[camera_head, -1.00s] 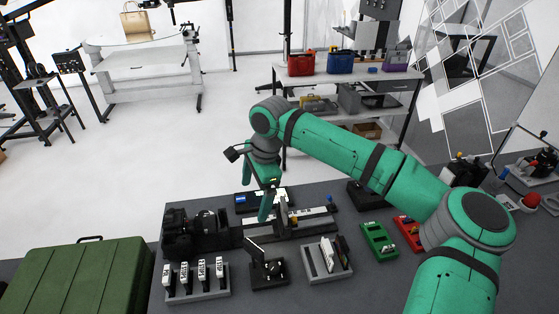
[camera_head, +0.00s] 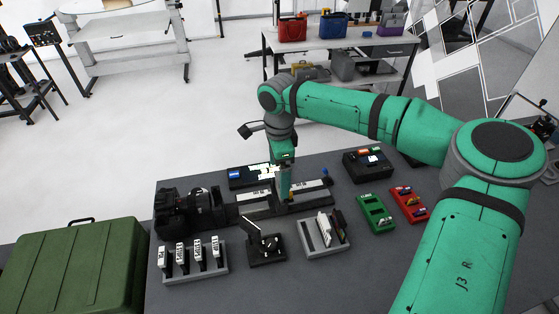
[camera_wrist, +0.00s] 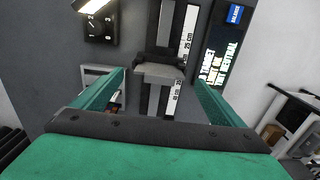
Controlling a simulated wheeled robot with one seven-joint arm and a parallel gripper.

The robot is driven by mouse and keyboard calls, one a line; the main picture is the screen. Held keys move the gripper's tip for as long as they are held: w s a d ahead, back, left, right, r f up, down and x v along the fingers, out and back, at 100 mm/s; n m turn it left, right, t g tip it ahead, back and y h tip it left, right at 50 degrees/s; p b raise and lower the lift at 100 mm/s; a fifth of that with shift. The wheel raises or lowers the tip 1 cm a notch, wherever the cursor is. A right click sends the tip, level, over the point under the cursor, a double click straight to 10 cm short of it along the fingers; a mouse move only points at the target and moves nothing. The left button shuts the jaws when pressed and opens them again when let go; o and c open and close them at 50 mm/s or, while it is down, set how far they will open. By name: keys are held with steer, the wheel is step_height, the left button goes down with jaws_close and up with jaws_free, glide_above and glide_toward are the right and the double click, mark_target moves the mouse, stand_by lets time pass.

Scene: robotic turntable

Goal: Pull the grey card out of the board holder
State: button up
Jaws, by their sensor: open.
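The board holder (camera_head: 340,247) is a grey slotted stand on the dark bench, right of centre in the head view. A light grey to white card (camera_head: 323,229) stands upright in it, with darker and reddish cards beside it on the right. My gripper (camera_head: 285,192) points down over the black measuring rail, behind and left of the holder, and holds nothing. In the wrist view my gripper (camera_wrist: 160,80) shows two green fingers spread apart, with the rail and its carriage between and beyond them. Part of what looks like the holder (camera_wrist: 92,72) shows at the left, partly hidden by a finger.
The black rail (camera_head: 315,198) lies just behind the holder. A grey rack of labelled pieces (camera_head: 192,264) and a black camera (camera_head: 185,213) stand farther left.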

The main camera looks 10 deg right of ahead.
steer(key=shift+f, duration=1.25)
steer(key=c, duration=1.1)
steer(key=shift+c, duration=0.2)
steer(key=shift+r, duration=0.15)
steer(key=shift+r, duration=0.25)
steer(key=shift+d+r, duration=0.1)
steer(key=shift+r, duration=2.25)
